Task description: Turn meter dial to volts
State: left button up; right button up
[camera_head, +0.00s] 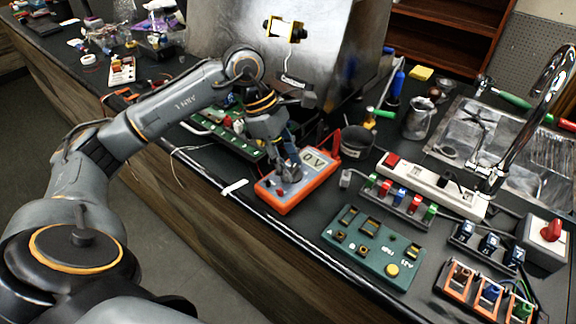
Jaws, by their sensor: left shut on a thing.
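The orange meter (281,205) lies on the dark bench near its front edge. Its display (317,160) faces up and shows what looks like 0V, upside down in the picture. My left gripper (287,170) points down onto the meter's face and is shut on the meter's dial. The dial itself is hidden under the fingers, so its pointer cannot be seen. My right gripper is not in view.
A green panel (376,246) with a yellow button lies right of the meter. A power strip (434,187), a row of coloured blocks (401,199) and a dark cup (356,142) stand behind. A green circuit board (222,133) lies left of the gripper.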

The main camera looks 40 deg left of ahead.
pick_arm(q)
jog(key=shift+m+g, duration=0.3)
jog(key=shift+m, duration=0.3)
jog(key=o, duration=1.1)
jog(key=shift+o, duration=0.2)
jog(key=v, duration=1.2)
